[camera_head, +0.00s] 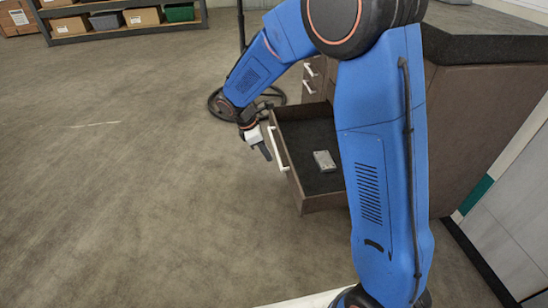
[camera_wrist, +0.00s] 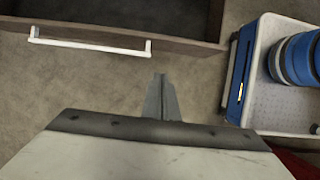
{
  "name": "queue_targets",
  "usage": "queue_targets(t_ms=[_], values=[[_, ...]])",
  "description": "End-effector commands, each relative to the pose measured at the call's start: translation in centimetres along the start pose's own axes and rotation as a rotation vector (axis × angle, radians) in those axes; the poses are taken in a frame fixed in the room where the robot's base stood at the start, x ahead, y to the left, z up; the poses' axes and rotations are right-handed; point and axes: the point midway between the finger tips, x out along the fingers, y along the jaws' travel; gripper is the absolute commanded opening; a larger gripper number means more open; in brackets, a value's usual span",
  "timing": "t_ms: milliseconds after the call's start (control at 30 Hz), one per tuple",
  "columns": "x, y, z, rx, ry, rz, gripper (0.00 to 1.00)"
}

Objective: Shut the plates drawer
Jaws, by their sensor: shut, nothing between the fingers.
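The drawer (camera_head: 325,202) stands pulled out from the brown cabinet, its dark inside showing. A small grey metal plate (camera_head: 324,160) lies in it. A white bar handle (camera_head: 278,150) runs along the drawer front. My gripper (camera_head: 266,152) is shut and empty, just outside the front near the handle. In the wrist view the closed fingers (camera_wrist: 160,80) point toward the drawer front (camera_wrist: 190,44), with a gap of floor between. The handle (camera_wrist: 90,46) lies to their upper left there. My arm hides part of the drawer and cabinet.
The cabinet (camera_head: 465,115) has a dark top (camera_head: 480,48), and other closed drawers with white handles (camera_head: 308,88) sit behind the open one. A shelf with boxes (camera_head: 125,22) stands far back left. The floor left of the drawer is clear.

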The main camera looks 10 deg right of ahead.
Motion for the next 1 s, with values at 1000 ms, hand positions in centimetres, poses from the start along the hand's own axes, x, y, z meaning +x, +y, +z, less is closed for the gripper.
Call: queue_targets(t_ms=[1000], values=[[10.0,-0.1,3.8,0.001,0.0,-0.001,0.0]])
